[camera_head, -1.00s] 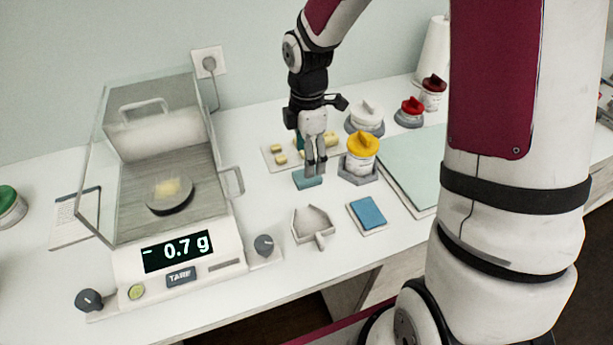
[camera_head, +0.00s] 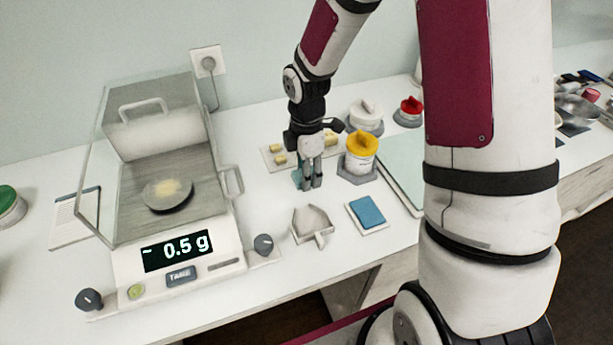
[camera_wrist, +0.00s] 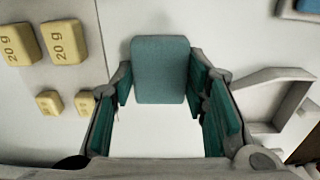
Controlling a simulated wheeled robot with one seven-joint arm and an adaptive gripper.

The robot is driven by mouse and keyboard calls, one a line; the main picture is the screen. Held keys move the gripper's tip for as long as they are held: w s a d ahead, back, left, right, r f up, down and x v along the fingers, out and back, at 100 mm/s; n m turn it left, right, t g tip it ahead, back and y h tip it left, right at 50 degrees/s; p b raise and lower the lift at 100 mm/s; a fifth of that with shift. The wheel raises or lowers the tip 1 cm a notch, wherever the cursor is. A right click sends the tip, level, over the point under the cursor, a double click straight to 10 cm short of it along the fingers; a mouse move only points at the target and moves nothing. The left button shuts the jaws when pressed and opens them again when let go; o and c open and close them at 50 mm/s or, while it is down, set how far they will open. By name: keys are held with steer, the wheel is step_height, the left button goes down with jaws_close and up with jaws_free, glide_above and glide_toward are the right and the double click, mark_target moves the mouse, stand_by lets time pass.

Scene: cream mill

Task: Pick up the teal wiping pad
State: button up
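The teal wiping pad (camera_wrist: 160,68) is a rounded block lying between my fingertips in the wrist view. In the head view only a sliver of the pad (camera_head: 297,177) shows beside my fingers. My gripper (camera_head: 312,183) points down at the bench, and in the wrist view my gripper (camera_wrist: 162,85) has its two teal-lined fingers apart, one on each side of the pad. The fingertips are very close to the pad's sides; I cannot tell whether they touch it.
Yellow weights (camera_wrist: 66,42) lie on a plate left of the pad in the wrist view. A grey scoop (camera_head: 312,225), a blue pad on a tray (camera_head: 367,212) and a yellow-topped jar (camera_head: 361,152) stand nearby. The glass-covered balance (camera_head: 175,240) is to the left.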

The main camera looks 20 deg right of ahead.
stand_by(0.3)
steer(key=shift+r, duration=0.5)
steer(key=r, duration=0.1)
steer(key=s+r, duration=0.1)
steer(key=shift+d+r, duration=0.1)
steer(key=shift+r, duration=0.3)
steer(key=s, duration=0.5)
steer(key=s+r+p, duration=0.1)
steer(key=s, duration=0.3)
steer(key=s+d+p, duration=0.1)
steer(key=s, duration=0.4)
steer(key=shift+s+d+r, duration=0.1)
steer(key=shift+s+r, duration=0.05)
steer(key=shift+s, duration=0.35)
